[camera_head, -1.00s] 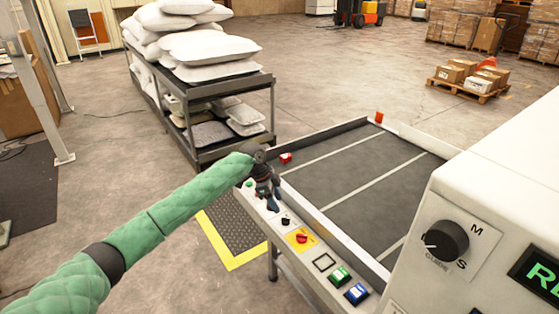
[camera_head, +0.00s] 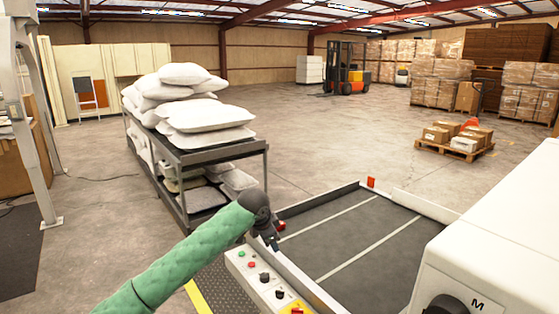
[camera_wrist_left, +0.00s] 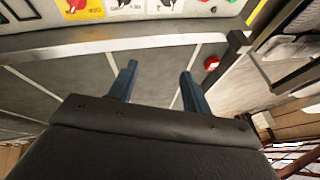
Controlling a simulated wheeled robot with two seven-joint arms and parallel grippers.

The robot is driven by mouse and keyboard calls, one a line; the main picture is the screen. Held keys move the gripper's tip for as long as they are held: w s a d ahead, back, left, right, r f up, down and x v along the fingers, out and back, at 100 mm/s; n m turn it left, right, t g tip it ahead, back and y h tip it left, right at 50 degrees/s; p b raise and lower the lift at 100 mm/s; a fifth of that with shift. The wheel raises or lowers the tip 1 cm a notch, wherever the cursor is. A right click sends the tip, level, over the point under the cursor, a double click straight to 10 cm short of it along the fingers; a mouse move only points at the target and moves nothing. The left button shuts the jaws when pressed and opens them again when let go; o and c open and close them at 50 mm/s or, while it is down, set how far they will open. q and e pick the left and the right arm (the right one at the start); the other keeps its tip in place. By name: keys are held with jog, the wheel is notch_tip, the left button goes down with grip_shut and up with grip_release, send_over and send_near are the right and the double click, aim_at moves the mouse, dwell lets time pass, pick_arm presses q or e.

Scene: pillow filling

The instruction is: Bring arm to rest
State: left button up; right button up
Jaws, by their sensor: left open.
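My left arm (camera_head: 185,260) in its green sleeve reaches in from the bottom left of the head view. My left gripper (camera_head: 274,242) hangs at its end, over the near left corner of the conveyor and beside the control panel. In the left wrist view the gripper's two blue fingers (camera_wrist_left: 158,85) stand apart with nothing between them. The control panel (camera_head: 238,264) has several buttons and knobs; its edge also shows at the top of the wrist view. My right gripper is not in view.
The dark conveyor bed (camera_head: 345,240) with white lines lies to the right. A white machine (camera_head: 500,240) stands at the right edge. A cart (camera_head: 215,155) with white pillows stands behind the arm. A pallet with boxes (camera_head: 455,146) and a forklift (camera_head: 350,75) are farther back.

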pick_arm(q)
jog(key=s+d+r+n+t, duration=0.1)
jog(key=s+r+n+t, duration=0.1)
jog(key=s+r, duration=0.3)
jog(key=s+a+f+n+t, duration=0.1)
jog(key=s+a+n+t, duration=0.15)
jog(key=s, duration=0.55)
jog(key=s+a+f+n+g, duration=0.2)
jog(key=s+a+f, duration=0.1)
jog(key=s+f, duration=0.7)
jog(key=s+a+f+n+g, duration=0.2)
jog(key=s+f, duration=0.8)
jog(key=s, duration=0.8)
jog(key=s+a+f+n+g, duration=0.2)
jog(key=s+a+f+g, duration=0.1)
jog(key=s+f, duration=0.8)
jog(key=s+a, duration=0.1)
jog(key=s, duration=0.2)
jog(key=shift+a+y, duration=0.3)
jog(key=shift+y, duration=0.1)
jog(key=shift+c, duration=0.4)
